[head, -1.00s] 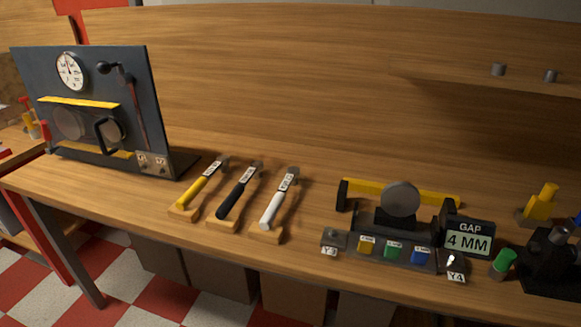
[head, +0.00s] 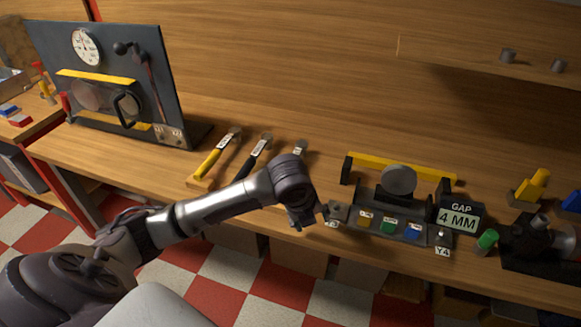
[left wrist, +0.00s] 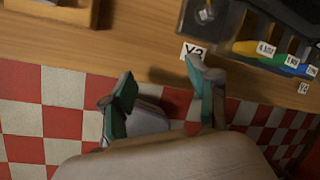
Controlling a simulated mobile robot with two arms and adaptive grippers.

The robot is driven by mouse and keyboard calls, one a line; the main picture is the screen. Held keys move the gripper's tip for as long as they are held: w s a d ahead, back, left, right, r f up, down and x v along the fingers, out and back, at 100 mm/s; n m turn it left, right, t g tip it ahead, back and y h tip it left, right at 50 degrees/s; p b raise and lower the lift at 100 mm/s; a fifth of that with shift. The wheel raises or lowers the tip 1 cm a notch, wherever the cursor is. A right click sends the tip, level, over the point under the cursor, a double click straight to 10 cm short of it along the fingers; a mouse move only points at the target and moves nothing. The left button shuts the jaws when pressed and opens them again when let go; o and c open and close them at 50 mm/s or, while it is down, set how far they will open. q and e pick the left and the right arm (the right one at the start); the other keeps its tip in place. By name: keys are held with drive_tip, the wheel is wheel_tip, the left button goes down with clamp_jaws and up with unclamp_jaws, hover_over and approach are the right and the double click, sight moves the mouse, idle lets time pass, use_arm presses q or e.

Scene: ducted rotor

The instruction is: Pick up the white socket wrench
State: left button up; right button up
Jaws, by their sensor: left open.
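The white socket wrench (head: 300,147) lies on the wooden bench in the head view. Only its far end shows; my left arm hides the rest. A yellow-handled wrench (head: 208,163) and a black-handled wrench (head: 256,152) lie to its left. My left gripper (head: 303,222) hangs near the bench's front edge, just left of the button console. In the left wrist view the gripper (left wrist: 162,84) is open with nothing between its teal-padded fingers. The white wrench is not visible in that view. My right gripper is not in view.
A console (head: 385,225) with coloured buttons stands close to the right of my left gripper. A gap display (head: 458,216) is beside it. A dark gauge panel (head: 100,75) stands at the left. A wooden holder (left wrist: 52,12) shows in the left wrist view.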

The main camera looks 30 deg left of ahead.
use_arm(q)
drive_tip(key=w+a+r+m+y, duration=0.2)
drive_tip(key=w+a+r+m, duration=0.4)
drive_tip(key=a+r, duration=0.55)
drive_tip(key=shift+m, duration=0.3)
drive_tip(key=x, duration=0.4)
drive_tip(key=a+x, duration=0.1)
drive_tip(key=x, duration=0.3)
drive_tip(key=shift+w+a+f, duration=0.15)
drive_tip(key=shift+w+a, duration=0.05)
drive_tip(key=shift+a, duration=0.05)
drive_tip(key=shift+p+x, duration=0.5)
drive_tip(key=shift+x, duration=2.7)
drive_tip(key=shift+w, duration=0.1)
clamp_jaws()
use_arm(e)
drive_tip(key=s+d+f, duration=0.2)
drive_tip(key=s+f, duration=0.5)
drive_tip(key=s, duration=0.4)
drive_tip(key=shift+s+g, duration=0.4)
